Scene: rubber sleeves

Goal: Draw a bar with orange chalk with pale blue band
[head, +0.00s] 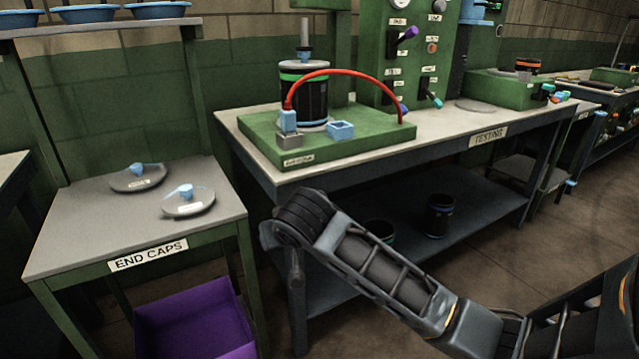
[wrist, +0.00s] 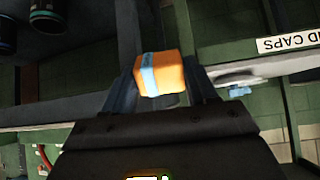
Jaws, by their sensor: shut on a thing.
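The orange chalk with a pale blue band (wrist: 172,76) shows as a short, thick block in the wrist view. My gripper (wrist: 161,86) is shut on it, with one dark finger on each side. The pale blue band runs across the chalk's left part. The chalk is held in the air, apart from any surface that I can see. In the head view my arm reaches up in front of the testing bench; I cannot make out the chalk there. I see no drawn bar in either view.
The testing bench (head: 245,125) carries a green fixture (head: 375,140) with a black cylinder (head: 291,97) and red hose (head: 345,74). At left stands the end caps table (head: 85,225) with two grey discs, above a purple bin (head: 195,320). Dark cups sit on the bench's lower shelf (head: 400,205).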

